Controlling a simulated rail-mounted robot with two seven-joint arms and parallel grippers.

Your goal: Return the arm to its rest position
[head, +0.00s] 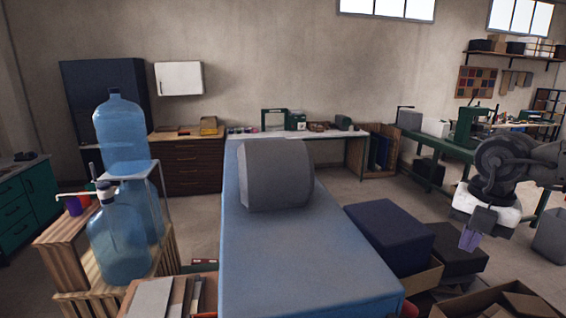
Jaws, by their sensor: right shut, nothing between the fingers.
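My right arm comes in from the right edge. Its gripper (469,241) points down, with its fingers together and nothing seen between them. It hangs in the air to the right of the blue-covered table, and in the picture it overlaps the dark boxes on that side. My left arm and gripper are not in view.
The blue-covered table (290,265) fills the middle, with a grey rounded block (275,175) on it. A dark blue box (388,236) and a black box (457,250) stand right of it. Water bottles (118,235) stand left. A green bench (437,146) lies behind my right arm.

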